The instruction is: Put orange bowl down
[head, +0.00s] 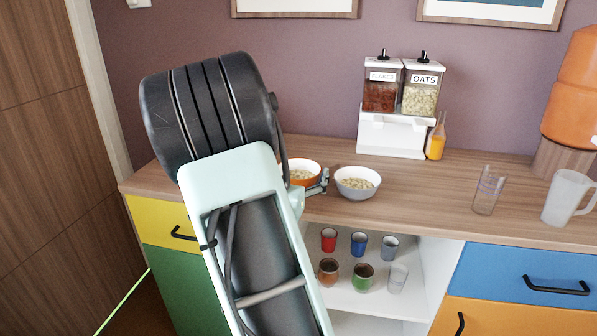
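The orange bowl (306,168) is in the head view, at the counter's left part, with pale cereal inside. My arm hides its left side. My gripper (321,183) is at the bowl's right rim, in the gap between it and a white bowl. It shows only small and partly, and most of it is behind my arm. I cannot tell whether its fingers are closed on the rim. The bowl looks upright, at or close to the wooden counter (420,200); I cannot tell whether it touches it.
The white bowl (357,188) with cereal stands just right of the gripper. A cereal dispenser (393,134) and an orange bottle (437,140) stand behind. A clear glass (487,192) and a pitcher (565,198) are at right. Several cups sit on the shelf (345,299) below. Counter between white bowl and glass is clear.

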